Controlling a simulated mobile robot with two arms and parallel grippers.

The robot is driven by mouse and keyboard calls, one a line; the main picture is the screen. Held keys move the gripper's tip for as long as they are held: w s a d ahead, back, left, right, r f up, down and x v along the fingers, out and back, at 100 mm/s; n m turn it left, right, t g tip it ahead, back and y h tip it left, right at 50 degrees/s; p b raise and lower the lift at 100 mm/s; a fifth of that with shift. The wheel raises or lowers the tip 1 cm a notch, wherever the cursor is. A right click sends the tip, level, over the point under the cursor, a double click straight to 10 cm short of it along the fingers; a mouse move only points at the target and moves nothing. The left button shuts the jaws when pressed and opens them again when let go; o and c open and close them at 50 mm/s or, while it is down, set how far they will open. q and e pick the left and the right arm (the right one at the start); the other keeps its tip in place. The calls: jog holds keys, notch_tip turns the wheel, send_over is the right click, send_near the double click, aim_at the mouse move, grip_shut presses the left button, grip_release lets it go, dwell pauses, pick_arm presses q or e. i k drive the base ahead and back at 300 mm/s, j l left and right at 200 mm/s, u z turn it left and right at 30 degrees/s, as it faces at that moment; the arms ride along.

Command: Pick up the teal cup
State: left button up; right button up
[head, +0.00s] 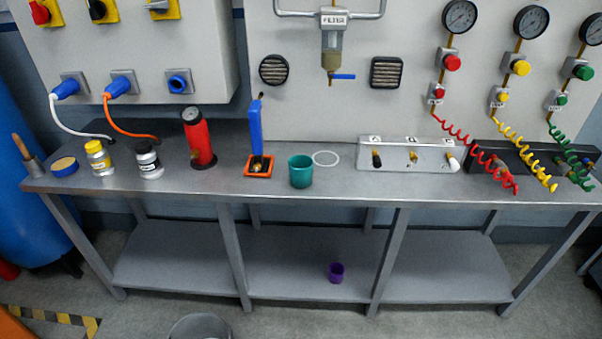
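The teal cup (300,172) stands upright on the grey metal workbench (330,187), close to its front edge and near the middle. A flat white ring (326,158) lies on the bench just behind it to the right. An orange square tray (259,171) with a blue upright object (256,128) is to the left of the cup, with a small gap. Neither of my grippers shows in the head view.
A red cylinder (199,140) and two small jars stand further left. A grey block with several fittings (408,155) and coiled hoses are on the right. A purple cup (336,272) sits on the lower shelf (290,262). A grey bin (200,328) is on the floor.

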aim_at(300, 167)
jog(key=i+l+u, duration=0.1)
jog(key=l, duration=0.25)
jog(key=i+l, duration=0.2)
jog(key=l, duration=0.15)
jog(key=i+l+u, duration=0.15)
jog(key=l, duration=0.2)
jog(key=i+l+u, duration=0.1)
jog(key=l, duration=0.25)
